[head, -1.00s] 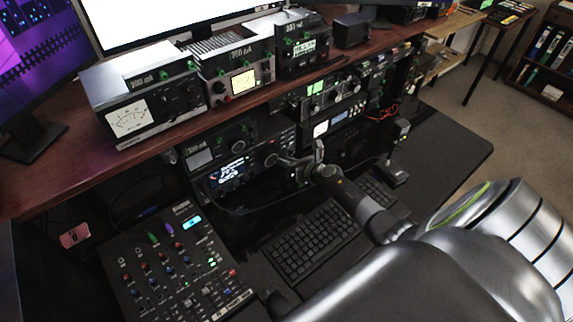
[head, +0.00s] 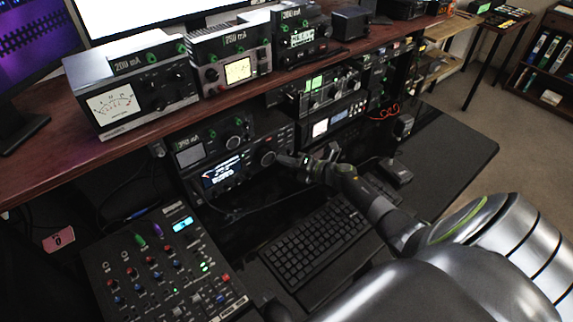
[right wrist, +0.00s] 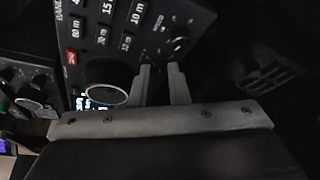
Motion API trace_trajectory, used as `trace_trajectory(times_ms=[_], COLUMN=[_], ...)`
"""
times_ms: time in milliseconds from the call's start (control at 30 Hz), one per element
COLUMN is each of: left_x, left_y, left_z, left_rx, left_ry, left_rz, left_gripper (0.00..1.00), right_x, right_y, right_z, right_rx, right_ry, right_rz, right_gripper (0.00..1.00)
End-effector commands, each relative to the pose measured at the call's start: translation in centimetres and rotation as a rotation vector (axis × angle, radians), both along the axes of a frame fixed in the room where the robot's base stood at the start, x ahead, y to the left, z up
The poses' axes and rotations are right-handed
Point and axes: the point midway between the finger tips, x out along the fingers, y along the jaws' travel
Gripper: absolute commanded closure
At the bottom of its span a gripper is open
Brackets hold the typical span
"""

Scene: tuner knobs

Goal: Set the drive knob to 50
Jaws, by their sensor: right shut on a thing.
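The radio with the lit blue-white display (head: 222,174) stands under the wooden shelf. Its large round knob (head: 268,158) is left of my right gripper (head: 284,160), whose fingertips reach the radio's front. In the right wrist view my right gripper (right wrist: 162,76) has its two fingers close together against the panel, right of the large knob (right wrist: 107,95). It is shut on a small knob, mostly hidden between the fingertips. Another small round knob (right wrist: 178,45) shows just above the fingers. I cannot read the drive label or its value. My left gripper is not in view.
Band buttons (right wrist: 103,34) line the panel. A keyboard (head: 312,240) and a mixer (head: 160,265) lie below on the desk. Metered boxes (head: 130,95) stand on the shelf (head: 60,150) above.

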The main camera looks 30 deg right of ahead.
Motion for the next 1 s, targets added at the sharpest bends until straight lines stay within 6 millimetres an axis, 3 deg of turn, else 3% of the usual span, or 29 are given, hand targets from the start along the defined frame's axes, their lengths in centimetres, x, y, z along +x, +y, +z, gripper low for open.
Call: trace_trajectory(times_ms=[633, 667, 800, 1000], left_x=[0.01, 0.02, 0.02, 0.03], left_y=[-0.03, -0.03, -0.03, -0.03], left_z=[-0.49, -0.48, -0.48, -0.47], left_rx=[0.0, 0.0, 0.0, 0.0], left_ry=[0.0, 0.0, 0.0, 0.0], left_rz=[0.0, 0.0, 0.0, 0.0], left_gripper=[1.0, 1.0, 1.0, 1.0], right_x=[-0.11, -0.11, -0.09, -0.04], right_y=[-0.05, -0.05, -0.04, -0.03], right_z=[-0.21, -0.21, -0.18, -0.1], right_rx=[0.048, 0.048, 0.047, 0.048], right_ry=[0.007, 0.007, 0.006, 0.005], right_rz=[-0.001, -0.001, 0.0, -0.001], right_gripper=[1.0, 0.81, 0.63, 0.63])
